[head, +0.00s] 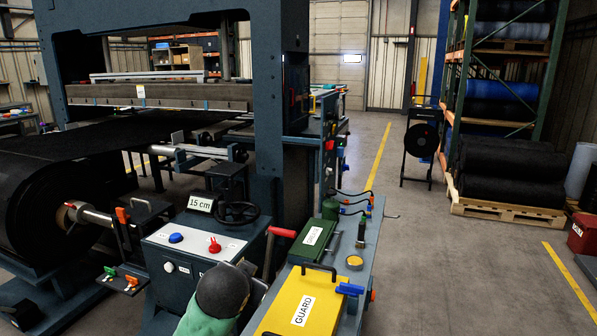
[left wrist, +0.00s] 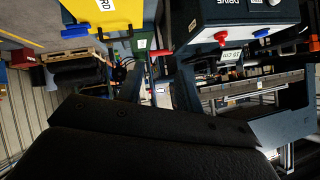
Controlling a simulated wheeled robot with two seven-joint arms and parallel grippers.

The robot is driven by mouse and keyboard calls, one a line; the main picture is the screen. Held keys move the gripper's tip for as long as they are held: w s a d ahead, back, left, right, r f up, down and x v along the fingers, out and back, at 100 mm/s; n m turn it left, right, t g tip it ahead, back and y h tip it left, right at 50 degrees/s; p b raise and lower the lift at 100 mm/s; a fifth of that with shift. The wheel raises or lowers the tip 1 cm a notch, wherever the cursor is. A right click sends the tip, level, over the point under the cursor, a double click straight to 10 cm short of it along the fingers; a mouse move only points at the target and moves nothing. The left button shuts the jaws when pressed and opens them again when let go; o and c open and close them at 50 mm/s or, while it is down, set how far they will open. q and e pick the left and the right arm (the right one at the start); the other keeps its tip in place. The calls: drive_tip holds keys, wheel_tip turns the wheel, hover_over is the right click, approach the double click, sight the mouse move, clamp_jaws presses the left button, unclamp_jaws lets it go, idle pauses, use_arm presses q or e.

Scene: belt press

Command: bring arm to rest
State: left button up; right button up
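A dark rounded part over a green sleeve-like piece (head: 205,318) shows at the bottom middle of the head view, between the control box and the yellow guard.
The control box (head: 179,246) and the yellow guard (head: 284,298) on the grey bench stand close by. The press frame (head: 266,100) and black belt roll (head: 30,217) are left. A pallet rack (head: 545,70) stands right. The aisle floor (head: 440,265) is clear.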

use_arm(q)
drive_tip(key=s+a+f+n+g, duration=0.1)
drive_tip(key=s+f+g, duration=0.3)
drive_tip(key=s+f, duration=1.2)
drive_tip(key=s+a+f+n+g, duration=0.2)
drive_tip(key=s+f+g, duration=0.3)
drive_tip(key=s+f, duration=1.2)
drive_tip(key=s, duration=0.4)
drive_tip(key=shift+s+a+f+n+h, duration=0.2)
drive_tip(key=shift+f+n+h, duration=0.1)
drive_tip(key=shift+h, duration=0.1)
